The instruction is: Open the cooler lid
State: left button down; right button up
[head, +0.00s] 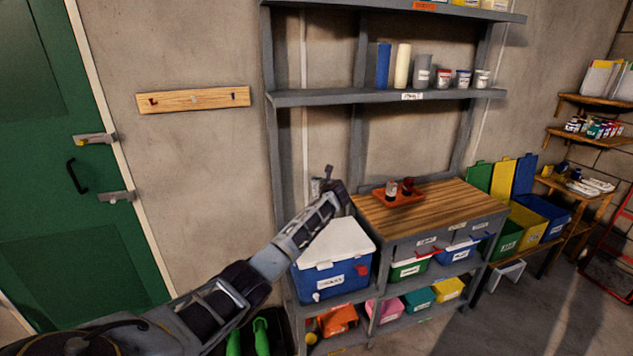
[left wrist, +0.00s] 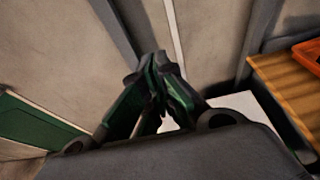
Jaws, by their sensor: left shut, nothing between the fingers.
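The cooler (head: 330,279) is a blue box with a white lid (head: 342,241), a label and a red piece on its front. It stands on the shelf unit left of the wooden worktop. The lid looks closed on the box. My left gripper (head: 328,178) is raised above the rear of the lid, with its fingers shut and empty. My left forearm covers part of the lid's left side. In the left wrist view the shut fingers (left wrist: 161,60) point toward the wall, and part of the white lid (left wrist: 245,104) shows to their right. My right gripper is not in view.
An orange tray (head: 393,198) with small containers sits on the wooden worktop (head: 450,204) right of the cooler. A shelf (head: 350,97) with bottles and cans spans above. Coloured bins (head: 408,269) fill lower shelves. A green door (head: 75,170) is at left.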

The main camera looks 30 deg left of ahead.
pick_arm(q)
jog(key=shift+s+d+r, duration=0.15)
jog(key=shift+d+r, duration=0.05)
jog(key=shift+r, duration=0.25)
jog(key=shift+s+d+r, duration=0.1)
jog(key=shift+d+r, duration=0.05)
jog(key=shift+r, duration=0.3)
